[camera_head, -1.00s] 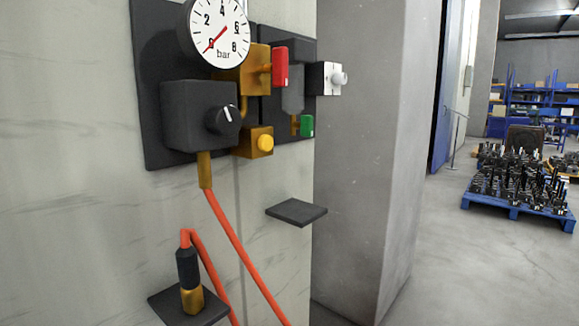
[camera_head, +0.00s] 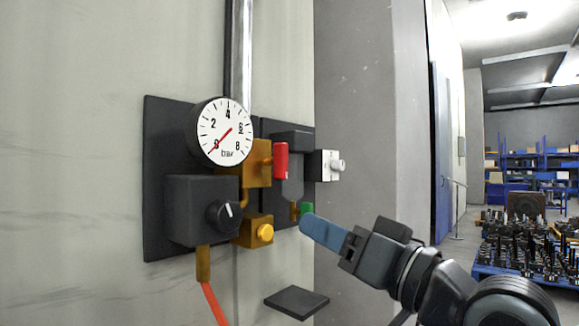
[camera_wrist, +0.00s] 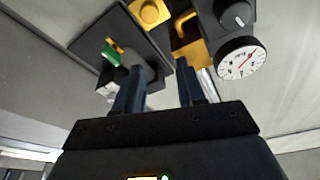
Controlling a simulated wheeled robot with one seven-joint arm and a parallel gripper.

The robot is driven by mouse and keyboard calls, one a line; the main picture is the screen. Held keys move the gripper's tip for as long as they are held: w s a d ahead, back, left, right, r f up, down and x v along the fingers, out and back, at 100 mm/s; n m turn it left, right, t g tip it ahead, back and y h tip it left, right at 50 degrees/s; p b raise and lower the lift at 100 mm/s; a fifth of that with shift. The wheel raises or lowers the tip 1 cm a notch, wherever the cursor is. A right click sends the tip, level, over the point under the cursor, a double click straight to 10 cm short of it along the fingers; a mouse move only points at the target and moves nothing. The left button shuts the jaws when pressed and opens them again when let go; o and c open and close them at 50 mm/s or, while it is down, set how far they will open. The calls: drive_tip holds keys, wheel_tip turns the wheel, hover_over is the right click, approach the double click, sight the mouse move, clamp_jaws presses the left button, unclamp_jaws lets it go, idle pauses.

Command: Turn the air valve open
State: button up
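The brass valve (camera_head: 256,162) with an upright red handle (camera_head: 281,160) sits on the dark wall panel, just right of the pressure gauge (camera_head: 224,131). The gauge needle points at about 0. My gripper (camera_head: 312,226) is below and right of the red handle and apart from it in the head view, its blue finger near the small green handle (camera_head: 306,210). In the wrist view my gripper (camera_wrist: 158,78) is open, with a gap between its two fingers. Brass (camera_wrist: 190,50) shows behind the right finger there. I cannot make out the red handle in that view.
A white fitting (camera_head: 329,165) juts out at right. A small dark shelf (camera_head: 297,302) is below. A grey pillar (camera_head: 365,130) stands right of the panel.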

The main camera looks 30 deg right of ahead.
sight(286, 158)
wheel_tip(286, 158, up, 10)
drive_tip(key=s+n+g+y, duration=0.1)
drive_tip(key=n+g, duration=0.2)
drive_tip(key=n, duration=0.2)
drive_tip(key=shift+p+x, duration=0.75)
drive_tip(key=shift+x, duration=2.95)
drive_tip(key=shift+a, duration=0.1)
drive_tip(key=shift+c, duration=0.3)
clamp_jaws()
